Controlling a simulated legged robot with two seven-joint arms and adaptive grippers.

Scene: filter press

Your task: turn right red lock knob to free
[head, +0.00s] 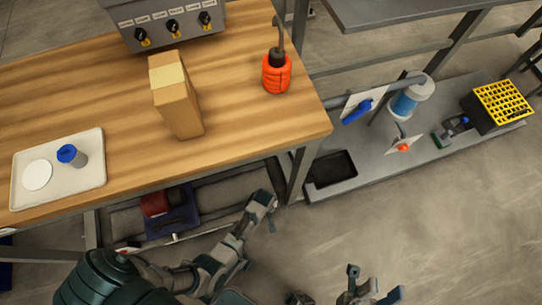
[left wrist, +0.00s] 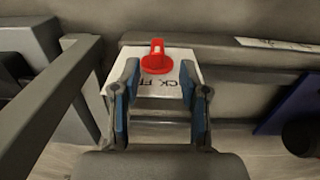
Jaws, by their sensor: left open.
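A red knob (left wrist: 157,57) with an upright grip sits on a white plate (left wrist: 175,82) in the left wrist view. The plate bears partly hidden dark lettering. My left gripper (left wrist: 161,105) is open, its blue-padded fingers at either side of the lower plate, with the knob above and between them. The knob is not inside the jaws. In the head view my left gripper (head: 262,203) is by the table's right leg; I cannot make out this knob there. My right gripper (head: 373,284) is open and empty over the floor at the bottom edge.
A wooden table (head: 60,120) stands above, with a grey leg (head: 300,170). A dark blue bin (head: 185,222) lies beneath it. A low grey shelf (head: 385,175) at right holds a blue-handled plate, an orange-red knob (head: 403,147) and a yellow rack (head: 502,103). The floor at lower right is clear.

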